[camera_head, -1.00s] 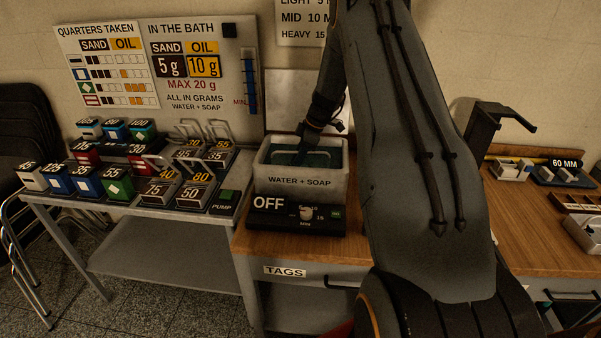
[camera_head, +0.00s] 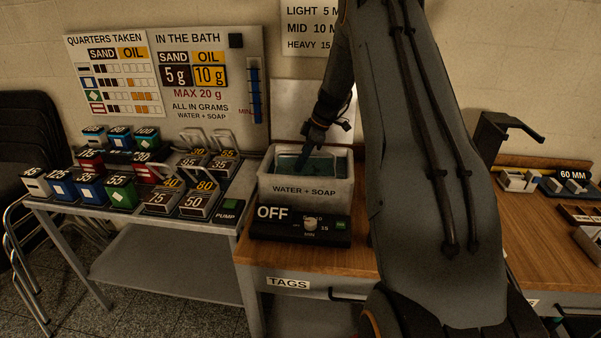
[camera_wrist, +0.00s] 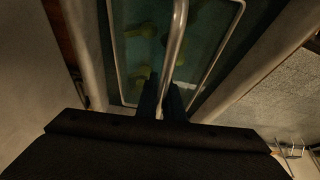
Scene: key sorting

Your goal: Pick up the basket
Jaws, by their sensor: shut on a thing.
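The basket (camera_wrist: 118,50) is a wire-rimmed container inside the bath, with its rim and tall metal handle (camera_wrist: 178,35) clear in the wrist view. Several yellowish pieces (camera_wrist: 142,80) show blurred in the greenish water within its rim. My gripper (camera_wrist: 166,92) is shut on the handle, which runs between its two dark fingers. In the head view my gripper (camera_head: 303,163) reaches down into the bath tank (camera_head: 305,191), labelled WATER + SOAP. The basket's lower part is hidden by the tank wall there.
The timer base (camera_head: 300,225) under the tank reads OFF. To the left, a metal cart (camera_head: 150,232) carries several numbered blocks and handled weights. A dark bracket (camera_head: 495,135) stands on the right bench. A sign board (camera_head: 185,75) is behind the cart.

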